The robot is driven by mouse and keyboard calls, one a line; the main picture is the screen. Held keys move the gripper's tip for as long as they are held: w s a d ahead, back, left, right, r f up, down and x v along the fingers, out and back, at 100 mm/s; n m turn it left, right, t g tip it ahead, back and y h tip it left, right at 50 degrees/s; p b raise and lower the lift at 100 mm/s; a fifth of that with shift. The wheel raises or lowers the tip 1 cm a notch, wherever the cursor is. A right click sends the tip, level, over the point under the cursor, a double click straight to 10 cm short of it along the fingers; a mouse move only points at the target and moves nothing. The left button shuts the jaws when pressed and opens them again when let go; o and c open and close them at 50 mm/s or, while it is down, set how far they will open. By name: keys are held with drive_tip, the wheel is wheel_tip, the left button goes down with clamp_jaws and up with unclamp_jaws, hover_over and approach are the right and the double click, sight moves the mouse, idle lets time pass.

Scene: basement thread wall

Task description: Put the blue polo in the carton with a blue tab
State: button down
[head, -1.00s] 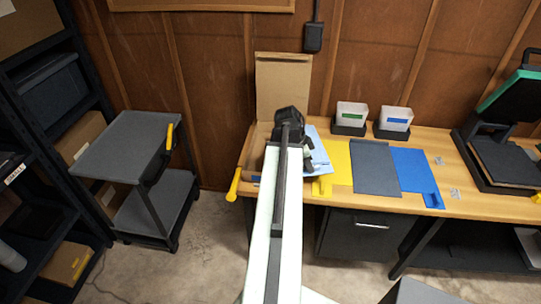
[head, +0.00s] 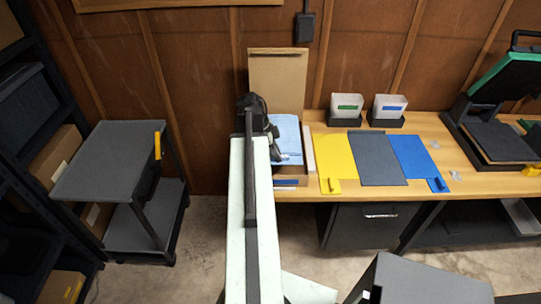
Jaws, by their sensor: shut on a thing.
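The brown carton (head: 306,155) stands open on the left end of the wooden bench, its tall flap (head: 278,80) upright at the back. A blue tab (head: 287,183) shows on its front. The blue polo (head: 288,136), light blue and folded flat, lies within the carton's outline, near the back. I cannot tell whether it touches the carton's floor. My gripper (head: 272,143) is at the polo's left edge, shut on it. My arm hides the carton's left part, and the fingertips are hard to make out.
Yellow (head: 335,160), grey (head: 377,158) and blue (head: 410,155) mats lie right of the carton. A heat press (head: 500,140) is at far right. A grey cart (head: 105,165) stands left, with floor between.

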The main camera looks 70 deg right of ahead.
wheel_tip(320, 180, down, 10)
drive_tip(key=b, duration=1)
drive_tip(key=shift+f, duration=0.25)
drive_tip(key=shift+r, duration=0.25)
drive_tip(key=shift+f, duration=0.2)
drive_tip(key=c, duration=1.4)
unclamp_jaws()
drive_tip(key=shift+r, duration=0.1)
drive_tip(key=p+v, duration=1.1)
drive_tip(key=v, duration=0.1)
drive_tip(key=shift+r, duration=0.25)
drive_tip(key=shift+f, duration=0.15)
